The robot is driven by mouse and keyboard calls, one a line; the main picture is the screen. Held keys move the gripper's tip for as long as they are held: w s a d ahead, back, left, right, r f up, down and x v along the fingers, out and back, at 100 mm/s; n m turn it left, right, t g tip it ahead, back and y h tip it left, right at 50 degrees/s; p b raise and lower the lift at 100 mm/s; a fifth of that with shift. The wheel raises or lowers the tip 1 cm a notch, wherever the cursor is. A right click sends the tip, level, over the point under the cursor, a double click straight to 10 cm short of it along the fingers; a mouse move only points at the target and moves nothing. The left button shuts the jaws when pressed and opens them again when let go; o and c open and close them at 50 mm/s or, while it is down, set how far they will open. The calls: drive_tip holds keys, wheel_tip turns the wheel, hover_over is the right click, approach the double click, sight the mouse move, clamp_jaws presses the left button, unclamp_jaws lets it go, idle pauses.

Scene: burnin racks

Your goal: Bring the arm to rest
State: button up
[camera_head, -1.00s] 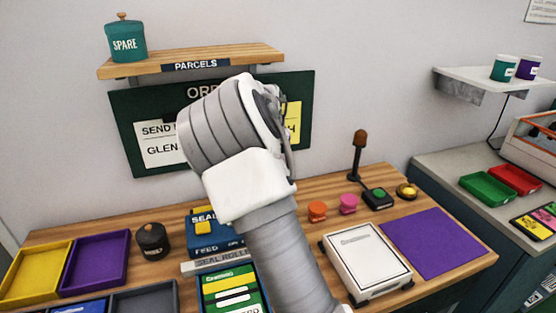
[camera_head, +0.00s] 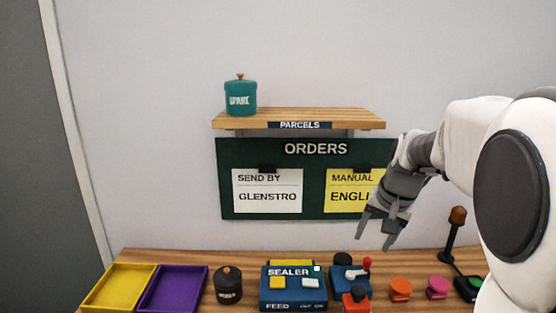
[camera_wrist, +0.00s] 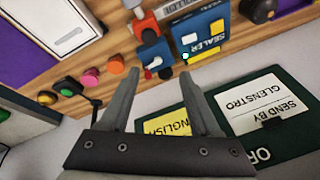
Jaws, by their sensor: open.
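My gripper (camera_head: 375,254) hangs in front of the right part of the orders board in the head view, fingers pointing down. Its two fingers are apart with nothing between them. My arm comes in from the right edge, and its large white link fills the right side. In the wrist view my gripper (camera_wrist: 160,66) also shows open and empty, with the workbench (camera_wrist: 115,58) beyond the fingertips. I see no contact between the fingers and the bench or board.
The bench carries a blue sealer (camera_head: 292,292), a blue device with a red knob (camera_head: 350,274), a dark jar (camera_head: 228,284), a purple tray (camera_head: 172,289) and a yellow tray (camera_head: 118,288). Above hang the orders board (camera_head: 316,165) and a parcels shelf (camera_head: 300,118) with a teal jar (camera_head: 240,97).

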drive_tip(key=s+a+n, duration=0.3)
drive_tip(key=s, duration=0.9)
drive_tip(key=s+a+r+n+t, duration=0.1)
drive_tip(key=s+a+n, duration=0.1)
drive_tip(key=s, duration=1)
drive_tip(key=shift+s+a+r+n+t+h, duration=0.3)
drive_tip(key=shift+a+n, duration=0.1)
drive_tip(key=shift+a, duration=0.45)
drive_tip(key=shift+w, duration=0.1)
